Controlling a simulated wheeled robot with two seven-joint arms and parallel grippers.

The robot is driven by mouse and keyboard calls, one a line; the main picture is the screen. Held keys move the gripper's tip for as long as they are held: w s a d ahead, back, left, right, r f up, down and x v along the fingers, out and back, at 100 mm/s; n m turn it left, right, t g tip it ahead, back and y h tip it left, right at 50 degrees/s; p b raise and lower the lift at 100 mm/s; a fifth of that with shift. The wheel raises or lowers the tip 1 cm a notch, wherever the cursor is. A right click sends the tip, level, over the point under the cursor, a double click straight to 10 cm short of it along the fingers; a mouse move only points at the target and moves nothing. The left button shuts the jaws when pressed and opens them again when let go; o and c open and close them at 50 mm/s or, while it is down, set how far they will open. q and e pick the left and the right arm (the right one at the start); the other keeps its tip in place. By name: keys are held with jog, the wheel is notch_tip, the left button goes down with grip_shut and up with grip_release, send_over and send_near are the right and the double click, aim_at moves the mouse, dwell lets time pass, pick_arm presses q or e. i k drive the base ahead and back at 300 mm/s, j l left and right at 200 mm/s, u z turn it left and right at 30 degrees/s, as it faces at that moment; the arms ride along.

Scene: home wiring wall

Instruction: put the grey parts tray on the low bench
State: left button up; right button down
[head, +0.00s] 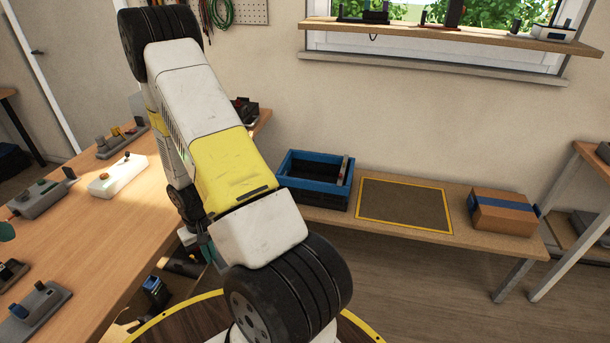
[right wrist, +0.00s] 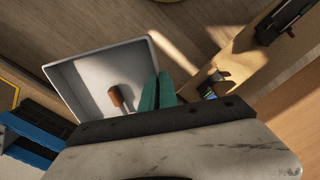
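The grey parts tray (right wrist: 92,72) shows in the right wrist view, with a small brown cylindrical part (right wrist: 115,97) inside. My right gripper (right wrist: 158,90) has its teal fingers close together on the tray's wall, one on each side. In the head view my right arm hides the tray, and only a bit of the right gripper (head: 207,250) shows beside it. The low bench (head: 462,241) stands along the wall, with a bare dark mat (head: 405,203) edged in yellow. A teal bit at the head view's left edge may be my left gripper (head: 6,232); its fingers cannot be made out.
On the bench, a blue crate (head: 312,197) stands left of the mat and a cardboard box (head: 502,212) with blue tape stands right of it. A wooden worktable (head: 110,236) with several devices is at the left. A table leg (head: 570,258) stands right of the bench.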

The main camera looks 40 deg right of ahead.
aim_at(403, 207)
jog(key=k+l, duration=0.1)
jog(key=l, duration=0.5)
jog(key=k+l, duration=0.1)
jog(key=l, duration=0.5)
jog(key=k+l, duration=0.1)
jog(key=l, duration=0.5)
jog(key=k+l, duration=0.1)
jog(key=l, duration=0.45)
jog(key=k+l, duration=0.1)
jog(key=l, duration=0.5)
jog(key=k+l, duration=0.1)
jog(key=l, duration=0.5)
jog(key=k+l, duration=0.1)
jog(key=l, duration=0.5)
jog(key=k+z, duration=0.05)
